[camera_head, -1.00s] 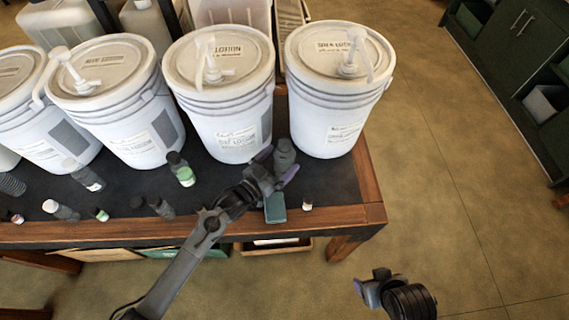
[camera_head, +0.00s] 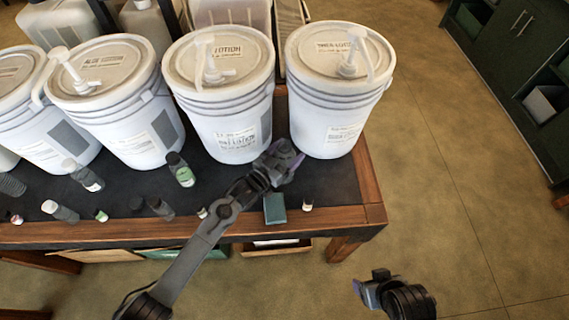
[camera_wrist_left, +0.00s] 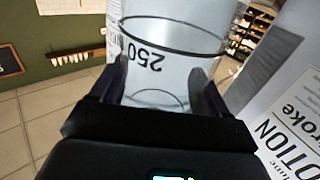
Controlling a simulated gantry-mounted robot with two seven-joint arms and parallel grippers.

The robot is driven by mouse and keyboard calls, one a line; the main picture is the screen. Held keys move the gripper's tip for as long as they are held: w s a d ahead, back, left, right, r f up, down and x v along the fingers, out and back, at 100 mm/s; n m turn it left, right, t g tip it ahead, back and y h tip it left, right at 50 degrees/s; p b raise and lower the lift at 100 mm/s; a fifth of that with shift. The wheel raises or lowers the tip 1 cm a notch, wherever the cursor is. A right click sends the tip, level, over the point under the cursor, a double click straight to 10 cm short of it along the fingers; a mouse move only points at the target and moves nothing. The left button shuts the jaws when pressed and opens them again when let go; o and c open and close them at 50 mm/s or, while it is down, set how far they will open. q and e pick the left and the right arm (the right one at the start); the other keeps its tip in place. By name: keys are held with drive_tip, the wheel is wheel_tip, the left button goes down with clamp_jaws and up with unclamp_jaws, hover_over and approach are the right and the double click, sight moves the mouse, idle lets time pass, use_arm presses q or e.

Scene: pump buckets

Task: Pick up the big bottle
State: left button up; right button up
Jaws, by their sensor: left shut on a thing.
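My left gripper (camera_head: 289,159) is at the front of the table's right end, before the two rightmost buckets. In the left wrist view it is shut on a clear bottle (camera_wrist_left: 172,62) printed "250", with one finger on each side. The number appears upside down. In the head view the gripper hides most of this bottle, so I cannot tell whether its base touches the table. My right gripper (camera_head: 372,292) hangs over the floor at the lower right, away from the table; its finger gap is unclear.
Large white pump buckets (camera_head: 228,130) stand in a row behind the gripper, close to it. Several small bottles (camera_head: 180,170) lie or stand to the left. A green box (camera_head: 275,208) and a small white-capped bottle (camera_head: 307,205) sit near the wooden front edge (camera_head: 345,222).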

use_arm(q)
drive_tip(key=shift+c, duration=1.1)
drive_tip(key=shift+r, duration=0.15)
